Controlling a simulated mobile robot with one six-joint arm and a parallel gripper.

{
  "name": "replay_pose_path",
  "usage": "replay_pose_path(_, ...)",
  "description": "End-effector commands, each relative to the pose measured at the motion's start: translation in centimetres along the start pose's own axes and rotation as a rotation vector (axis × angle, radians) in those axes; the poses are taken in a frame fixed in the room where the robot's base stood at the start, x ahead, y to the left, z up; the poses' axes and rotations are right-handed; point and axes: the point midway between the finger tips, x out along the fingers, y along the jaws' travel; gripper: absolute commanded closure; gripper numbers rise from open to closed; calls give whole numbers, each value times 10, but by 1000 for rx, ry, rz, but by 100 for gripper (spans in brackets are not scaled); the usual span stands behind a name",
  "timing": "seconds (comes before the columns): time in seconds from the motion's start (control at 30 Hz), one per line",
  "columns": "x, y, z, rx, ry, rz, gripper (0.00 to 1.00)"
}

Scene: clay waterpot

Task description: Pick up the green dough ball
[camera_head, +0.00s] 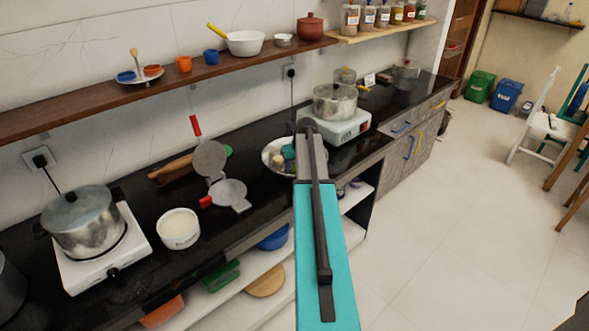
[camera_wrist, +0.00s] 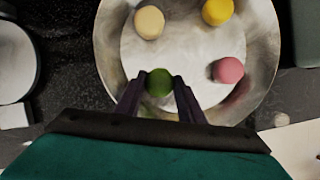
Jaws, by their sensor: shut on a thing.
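The green dough ball (camera_wrist: 159,82) is between the two fingers of my gripper (camera_wrist: 160,88) in the wrist view. My gripper is shut on it. A metal bowl or plate (camera_wrist: 112,60) with a raised rim lies below, and I cannot tell whether the ball still touches it. A cream ball (camera_wrist: 149,22), a yellow ball (camera_wrist: 217,11) and a pink ball (camera_wrist: 228,70) lie in it. In the head view the metal dish (camera_head: 268,160) is partly hidden by my arm, and the green ball cannot be made out there.
A steel pot on a stove (camera_head: 335,102) stands just right of the dish on the black counter. An open press (camera_head: 229,192), a white bowl (camera_head: 180,229) and another pot on a stove (camera_head: 84,222) stand to the left. A wooden shelf (camera_head: 160,83) runs above.

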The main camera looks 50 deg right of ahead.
Motion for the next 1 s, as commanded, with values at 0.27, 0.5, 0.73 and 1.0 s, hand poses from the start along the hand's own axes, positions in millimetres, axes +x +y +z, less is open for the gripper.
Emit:
replay_pose_path(0.27,-15,0,7,0,-3,-1,87)
replay_pose_path(0.5,-42,0,18,0,-2,-1,87)
replay_pose_path(0.73,-70,0,30,-1,-2,-1,87)
replay_pose_path(1.0,-89,0,38,0,0,0,87)
